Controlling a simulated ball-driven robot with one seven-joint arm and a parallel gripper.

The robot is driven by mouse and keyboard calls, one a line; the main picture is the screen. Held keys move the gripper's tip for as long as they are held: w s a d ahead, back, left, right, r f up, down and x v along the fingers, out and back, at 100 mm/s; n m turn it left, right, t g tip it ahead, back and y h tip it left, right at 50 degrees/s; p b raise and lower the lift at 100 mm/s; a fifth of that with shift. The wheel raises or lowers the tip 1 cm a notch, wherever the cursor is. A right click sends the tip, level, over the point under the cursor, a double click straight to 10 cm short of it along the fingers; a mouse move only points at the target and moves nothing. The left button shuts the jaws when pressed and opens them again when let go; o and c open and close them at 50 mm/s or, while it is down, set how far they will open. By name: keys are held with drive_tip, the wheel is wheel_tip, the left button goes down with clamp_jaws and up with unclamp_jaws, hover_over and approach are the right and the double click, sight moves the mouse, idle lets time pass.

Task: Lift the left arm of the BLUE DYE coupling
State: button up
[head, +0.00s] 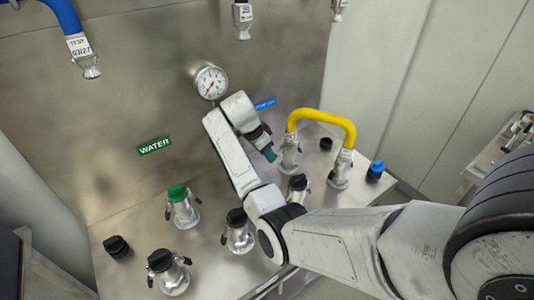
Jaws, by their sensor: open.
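The blue label (265,104) on the steel wall is partly hidden by my arm; its words are too small to read fully. Below it, a silver coupling (289,158) stands upright on the bench with one end of the yellow hose (325,117) on it. I take it for the BLUE DYE coupling. Its left arm is hidden or too small to make out. My gripper (268,152) is open, pointing down and right, just left of this coupling. I cannot tell whether it touches it.
The yellow hose's other end sits on a second coupling (341,170). A blue cap (375,170) stands to its right. A green-capped coupling (182,208) is below the WATER label (155,146). Black-capped couplings (238,232) (168,272) (297,190) stand nearer. A gauge (210,82) is on the wall.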

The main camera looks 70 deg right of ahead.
drive_tip(key=shift+x, duration=1.15)
drive_tip(key=shift+c, duration=0.4)
clamp_jaws()
